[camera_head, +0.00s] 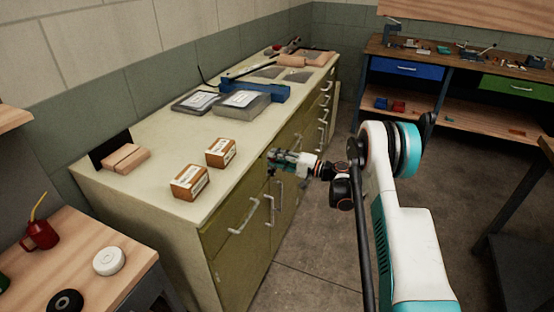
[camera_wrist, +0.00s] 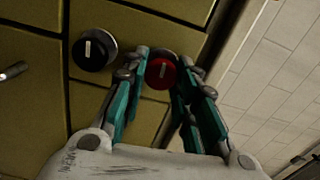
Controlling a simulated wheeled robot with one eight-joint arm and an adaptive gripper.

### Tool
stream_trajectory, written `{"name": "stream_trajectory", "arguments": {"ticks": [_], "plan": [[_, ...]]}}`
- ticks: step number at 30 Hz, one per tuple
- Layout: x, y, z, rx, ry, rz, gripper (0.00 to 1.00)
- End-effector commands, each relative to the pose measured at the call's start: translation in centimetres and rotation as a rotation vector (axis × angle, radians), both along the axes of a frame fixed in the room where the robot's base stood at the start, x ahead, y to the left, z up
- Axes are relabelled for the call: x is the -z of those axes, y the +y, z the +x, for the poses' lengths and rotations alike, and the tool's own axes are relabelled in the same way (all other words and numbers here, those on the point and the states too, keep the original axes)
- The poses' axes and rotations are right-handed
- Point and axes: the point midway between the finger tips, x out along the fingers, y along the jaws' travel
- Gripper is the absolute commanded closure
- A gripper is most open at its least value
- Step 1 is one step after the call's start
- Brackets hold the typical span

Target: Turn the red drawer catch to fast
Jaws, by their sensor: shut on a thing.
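The red drawer catch (camera_wrist: 160,73) is a round knob on the cabinet front in the wrist view. A short pale mark shows on its face, running roughly upright in that picture. My gripper (camera_wrist: 160,82) has its two teal fingers on either side of the red catch, shut on it. In the head view my gripper (camera_head: 284,161) is at the front face of the olive cabinet (camera_head: 232,262), just below the counter edge. The red catch is hidden there behind the fingers.
A black catch (camera_wrist: 94,49) with a pale mark sits left of the red one. A drawer handle (camera_wrist: 13,71) is further left. Two small boxes (camera_head: 189,182) (camera_head: 221,152) stand on the counter above. Floor (camera_head: 310,240) beside the cabinet is clear.

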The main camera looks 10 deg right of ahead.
Motion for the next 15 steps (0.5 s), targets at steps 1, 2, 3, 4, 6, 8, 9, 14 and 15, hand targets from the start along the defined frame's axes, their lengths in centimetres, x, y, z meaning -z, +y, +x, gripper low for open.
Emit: {"name": "stream_trajectory", "arguments": {"ticks": [1,2,3,4,6,8,9,14,15], "plan": [[0.03,-0.10,0.04,0.002,0.016,0.010,0.97],[0.04,-0.10,0.04,0.002,0.026,0.018,0.97],[0.04,-0.10,0.04,0.002,0.036,0.025,0.97],[0.05,-0.10,0.04,0.002,0.043,0.030,0.97],[0.05,-0.11,0.04,0.002,0.057,0.040,0.97],[0.06,-0.11,0.04,0.003,0.066,0.047,0.97],[0.06,-0.11,0.04,0.003,0.070,0.050,0.97],[0.06,-0.12,0.04,0.003,0.077,0.055,0.97],[0.07,-0.12,0.04,0.003,0.077,0.055,0.97]]}}
